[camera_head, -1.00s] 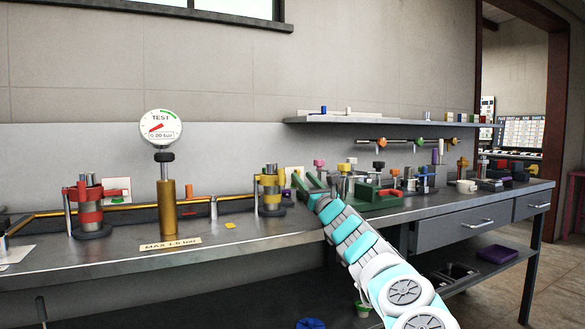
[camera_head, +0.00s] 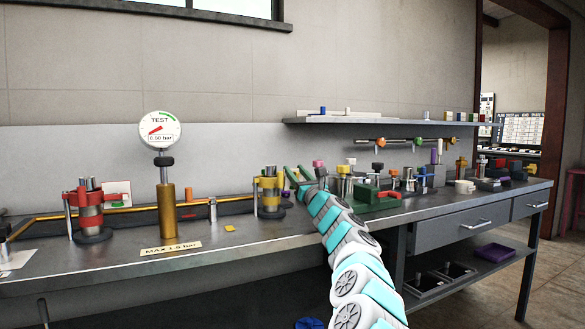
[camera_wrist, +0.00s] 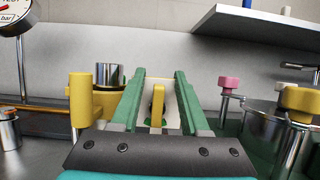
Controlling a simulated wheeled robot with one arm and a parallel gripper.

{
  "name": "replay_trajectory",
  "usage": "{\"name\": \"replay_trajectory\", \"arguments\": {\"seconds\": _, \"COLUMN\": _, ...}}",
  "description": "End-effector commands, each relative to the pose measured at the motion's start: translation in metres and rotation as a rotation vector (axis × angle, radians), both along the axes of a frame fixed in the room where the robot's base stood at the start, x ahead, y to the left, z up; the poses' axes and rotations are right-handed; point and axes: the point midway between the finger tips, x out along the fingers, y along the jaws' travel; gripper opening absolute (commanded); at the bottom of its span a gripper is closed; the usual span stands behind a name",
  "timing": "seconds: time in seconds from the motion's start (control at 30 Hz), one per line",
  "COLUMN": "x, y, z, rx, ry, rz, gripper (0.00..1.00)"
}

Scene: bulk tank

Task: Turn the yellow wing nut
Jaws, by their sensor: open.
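The yellow fixture (camera_head: 269,196) stands on the bench around a metal cylinder, right of the test gauge. In the wrist view a narrow yellow upright piece (camera_wrist: 157,106), which looks like the yellow wing nut, shows between my green fingers. My gripper (camera_wrist: 160,71) is open, with a finger on each side of this piece and a gap to each. In the head view my gripper (camera_head: 294,170) is just right of the yellow fixture. I cannot tell how far the tips reach along the nut; its base is hidden by the gripper body.
A red fixture (camera_head: 90,215) and a brass post with the test gauge (camera_head: 160,129) stand to the left. A green block (camera_head: 375,205) with a red handle is right of my arm. A wall shelf (camera_head: 390,122) hangs above. The front bench strip at left is mostly clear.

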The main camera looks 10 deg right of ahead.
Motion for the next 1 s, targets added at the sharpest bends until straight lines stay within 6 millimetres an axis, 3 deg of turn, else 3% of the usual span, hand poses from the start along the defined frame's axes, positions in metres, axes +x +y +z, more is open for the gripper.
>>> {"name": "replay_trajectory", "arguments": {"seconds": 0.3, "x": 0.014, "y": 0.005, "z": 0.006, "rx": -0.002, "ry": 0.002, "rz": 0.001, "gripper": 0.45}}
{"name": "replay_trajectory", "arguments": {"seconds": 0.8, "x": 0.018, "y": 0.007, "z": 0.007, "rx": 0.000, "ry": 0.001, "rz": 0.004, "gripper": 0.45}}
{"name": "replay_trajectory", "arguments": {"seconds": 1.0, "x": 0.018, "y": 0.007, "z": 0.007, "rx": 0.000, "ry": 0.001, "rz": 0.004, "gripper": 0.23}}
